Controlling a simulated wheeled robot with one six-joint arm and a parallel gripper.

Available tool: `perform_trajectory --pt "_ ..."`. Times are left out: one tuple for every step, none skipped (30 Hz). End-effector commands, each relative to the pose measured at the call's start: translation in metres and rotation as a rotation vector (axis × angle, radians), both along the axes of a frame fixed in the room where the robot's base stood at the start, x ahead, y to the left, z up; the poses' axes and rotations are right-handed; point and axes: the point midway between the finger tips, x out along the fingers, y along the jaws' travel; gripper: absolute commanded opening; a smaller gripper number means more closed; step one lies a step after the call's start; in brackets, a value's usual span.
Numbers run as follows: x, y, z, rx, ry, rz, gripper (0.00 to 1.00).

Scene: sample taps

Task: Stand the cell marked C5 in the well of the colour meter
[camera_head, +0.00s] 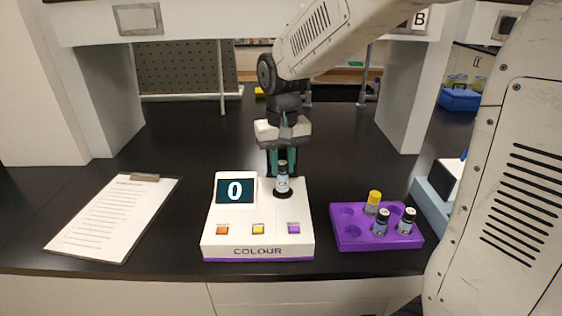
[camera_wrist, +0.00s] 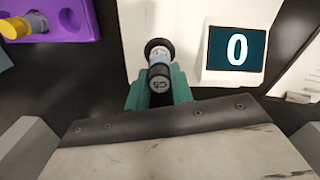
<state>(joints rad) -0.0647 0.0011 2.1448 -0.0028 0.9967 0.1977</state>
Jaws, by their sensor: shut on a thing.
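The colour meter (camera_head: 258,243) is a white box with a purple base strip, a screen (camera_head: 236,191) reading 0 and orange, yellow and purple buttons. A dark-capped cell (camera_head: 282,180) with a pale label stands upright at the meter's dark round well (camera_head: 283,194). In the wrist view the cap of this cell (camera_wrist: 160,84) carries a mark that looks like C5, seen upside down. My gripper (camera_head: 282,170) is shut on the cell, with its green fingers (camera_wrist: 158,95) around it. I cannot tell whether the cell's foot rests on the well's floor.
A clipboard (camera_head: 100,225) lies on the left. A pale blue device (camera_head: 425,195) stands at the right. The black counter behind the meter is clear.

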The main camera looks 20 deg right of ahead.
Motion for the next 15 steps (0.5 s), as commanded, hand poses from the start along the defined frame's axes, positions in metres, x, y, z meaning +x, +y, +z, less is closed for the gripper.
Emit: perform_trajectory --pt "0.0001 0.0001 0.0002 0.0 0.0 0.0 0.08" --pt "0.0001 0.0001 0.0002 0.0 0.0 0.0 0.08" --pt "0.0001 0.0002 0.0002 0.0 0.0 0.0 0.08" --pt "0.0001 0.0002 0.0002 0.0 0.0 0.0 0.08" --pt "0.0001 0.0002 0.0002 0.0 0.0 0.0 0.08" --pt "0.0001 0.0002 0.0002 0.0 0.0 0.0 0.08" --pt "0.0001 0.0002 0.0 0.0 0.0 0.0 0.08" --pt "0.0001 0.0002 -0.0003 0.0 0.0 0.0 0.08" --pt "0.0001 0.0002 -0.0011 0.0 0.0 0.0 0.08" --pt "0.0 0.0001 -0.0018 0.0 0.0 0.0 0.08" --pt "0.0 0.0001 -0.0028 0.0 0.001 0.0 0.08" --pt "-0.0001 0.0 -0.0044 0.0 0.001 0.0 0.08" --pt "-0.0001 -0.0001 -0.0057 0.0 0.001 0.0 0.08" --pt "-0.0001 -0.0002 -0.0071 0.0 0.002 0.0 0.08" --pt "0.0 -0.0002 -0.0089 0.0 0.001 0.0 0.08"
